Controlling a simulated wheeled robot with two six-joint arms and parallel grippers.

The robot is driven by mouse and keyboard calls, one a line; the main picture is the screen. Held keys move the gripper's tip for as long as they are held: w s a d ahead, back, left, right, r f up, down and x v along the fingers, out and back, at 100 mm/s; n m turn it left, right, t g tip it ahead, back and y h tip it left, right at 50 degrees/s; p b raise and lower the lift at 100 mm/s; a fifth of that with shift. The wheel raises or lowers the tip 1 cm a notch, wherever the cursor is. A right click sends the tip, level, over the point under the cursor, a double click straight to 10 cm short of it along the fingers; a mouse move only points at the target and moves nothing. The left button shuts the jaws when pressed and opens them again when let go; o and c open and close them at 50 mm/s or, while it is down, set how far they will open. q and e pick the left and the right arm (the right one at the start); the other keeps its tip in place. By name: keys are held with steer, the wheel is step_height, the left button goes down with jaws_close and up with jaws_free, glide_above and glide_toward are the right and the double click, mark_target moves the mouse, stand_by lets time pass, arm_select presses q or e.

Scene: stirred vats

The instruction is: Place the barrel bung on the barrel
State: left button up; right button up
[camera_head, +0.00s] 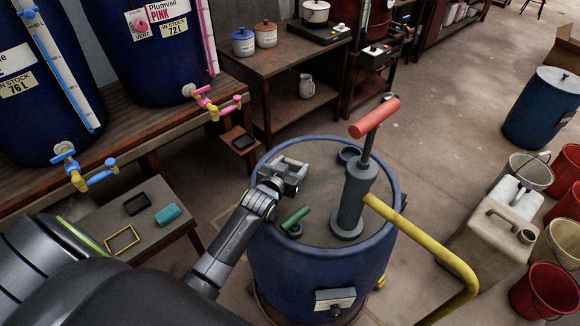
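The blue barrel (320,265) stands upright in the middle, with a grey-brown top and a raised rim. A green-handled piece (296,217) with a dark round base is on its top, left of the pump; it may be the bung, but I cannot tell for sure. A dark round ring or cap (348,154) sits near the far rim. My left gripper (292,170) is over the far left part of the barrel top, above and behind the green piece and apart from it. Its fingers look parted, with nothing visible between them. My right gripper is out of view.
A grey hand pump (352,200) with a red handle (375,117) and yellow spout pipe (425,243) rises from the barrel top. A low table (110,212) with small trays is at left. Canisters and buckets (545,288) stand at right.

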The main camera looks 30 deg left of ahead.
arm_select(q)
steer(key=o, duration=0.4)
steer(key=shift+s+f, duration=0.3)
steer(key=shift+f, duration=0.55)
steer(key=shift+c, duration=0.2)
steer(key=shift+w+r+p, duration=0.15)
steer(key=shift+r+p, duration=0.3)
steer(key=shift+r, duration=0.2)
steer(key=v, duration=1.1)
steer(key=shift+s+r+b, duration=0.25)
steer(key=shift+r+b, duration=0.15)
